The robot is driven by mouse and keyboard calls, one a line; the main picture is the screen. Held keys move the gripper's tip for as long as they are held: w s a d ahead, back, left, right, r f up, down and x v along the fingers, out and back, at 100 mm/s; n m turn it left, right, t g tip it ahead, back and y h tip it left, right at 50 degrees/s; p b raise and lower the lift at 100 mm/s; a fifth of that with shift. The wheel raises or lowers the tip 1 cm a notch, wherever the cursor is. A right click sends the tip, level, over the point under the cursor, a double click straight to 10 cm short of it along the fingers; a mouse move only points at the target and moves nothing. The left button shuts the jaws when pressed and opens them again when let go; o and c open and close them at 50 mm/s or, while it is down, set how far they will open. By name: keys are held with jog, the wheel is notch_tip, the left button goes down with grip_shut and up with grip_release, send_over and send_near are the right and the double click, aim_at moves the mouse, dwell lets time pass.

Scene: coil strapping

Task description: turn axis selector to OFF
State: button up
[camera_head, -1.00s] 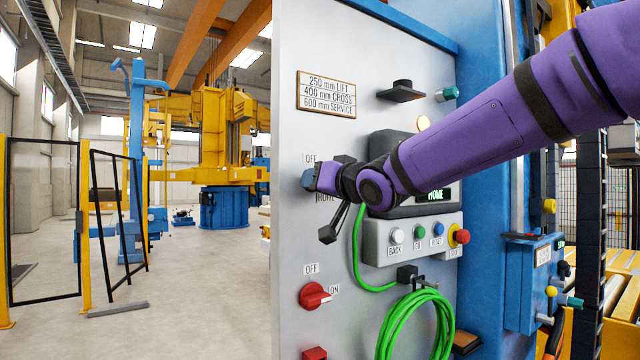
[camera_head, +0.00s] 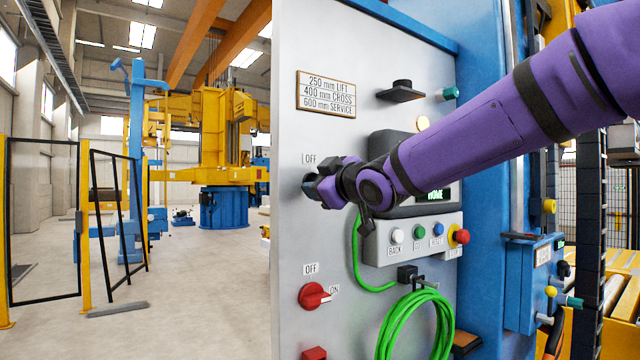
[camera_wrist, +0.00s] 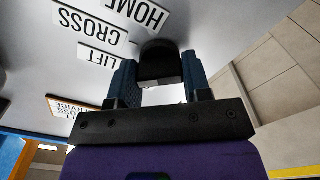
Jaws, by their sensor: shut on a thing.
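The axis selector is a black knob (camera_wrist: 160,62) on the grey panel, seen close in the wrist view. My gripper (camera_wrist: 160,80) is shut on it, with a blue-padded finger on each side. In the head view my gripper (camera_head: 320,187) is at the panel face, just below the OFF label (camera_head: 310,160), and mostly hides the knob. The labels HOME (camera_wrist: 143,12), CROSS (camera_wrist: 90,25) and LIFT (camera_wrist: 101,58) appear inverted around the knob in the wrist view. I cannot tell which label the knob points to.
A control box (camera_head: 412,238) with push buttons and a small screen is right of the gripper. A red OFF/ON switch (camera_head: 315,296) and a coiled green cable (camera_head: 412,325) are below. A black handle (camera_head: 401,92) juts out above. Open floor lies left of the panel.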

jog(key=n, duration=0.5)
jog(key=shift+n, duration=2.6)
jog(key=o, duration=0.9)
jog(key=shift+s, duration=0.1)
jog(key=v, duration=1)
jog(key=shift+s+d, duration=0.25)
